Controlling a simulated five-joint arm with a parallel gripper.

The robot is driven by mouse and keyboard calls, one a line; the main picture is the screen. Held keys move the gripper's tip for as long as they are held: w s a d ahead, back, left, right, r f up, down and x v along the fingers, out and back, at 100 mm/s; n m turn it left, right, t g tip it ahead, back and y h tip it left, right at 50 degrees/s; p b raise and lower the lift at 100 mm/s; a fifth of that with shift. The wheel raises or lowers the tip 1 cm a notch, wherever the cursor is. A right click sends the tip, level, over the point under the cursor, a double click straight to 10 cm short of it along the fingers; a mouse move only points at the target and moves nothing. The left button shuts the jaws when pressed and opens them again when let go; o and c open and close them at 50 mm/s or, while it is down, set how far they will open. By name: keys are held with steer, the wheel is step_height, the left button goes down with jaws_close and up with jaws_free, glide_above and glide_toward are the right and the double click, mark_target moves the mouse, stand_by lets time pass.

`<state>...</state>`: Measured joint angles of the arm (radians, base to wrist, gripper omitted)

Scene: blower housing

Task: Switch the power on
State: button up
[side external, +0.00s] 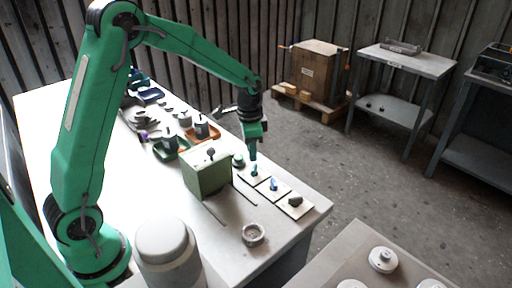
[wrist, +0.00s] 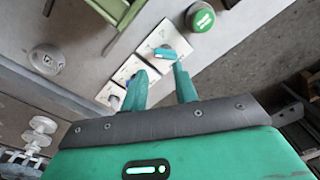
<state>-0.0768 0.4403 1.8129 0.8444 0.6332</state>
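A row of pale square plates with small controls lies along the table's right edge. The nearest to my gripper carries a teal lever (side external: 254,171), also seen in the wrist view (wrist: 165,53). Beside it are a plate with a blue lever (side external: 274,185) and one with a dark knob (side external: 295,202). A round green button (wrist: 200,17) with markings sits past the teal lever's plate; the markings are too small to read. My gripper (wrist: 159,69) is open, its two fingers apart and empty. It points down just above the teal lever; I cannot tell whether it touches.
A green box (side external: 206,175) with a dark knob on top stands left of the plates. A round grey cup (side external: 254,235) sits near the front edge. Small parts and trays (side external: 170,146) crowd the table behind. A white cylinder (side external: 165,250) stands by my base.

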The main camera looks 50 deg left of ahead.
mark_target(254, 167)
steer(key=shift+w+a+f+m+g, duration=0.1)
steer(key=shift+w+f, duration=0.15)
steer(key=shift+f, duration=0.35)
steer(key=shift+w+a+f+m+g, duration=0.1)
steer(key=shift+w+f, duration=0.1)
steer(key=shift+f, duration=0.4)
steer(key=shift+w+a+f+m+g, duration=0.1)
steer(key=shift+w+f, duration=0.15)
steer(key=shift+f, duration=0.35)
steer(key=shift+f, duration=0.15)
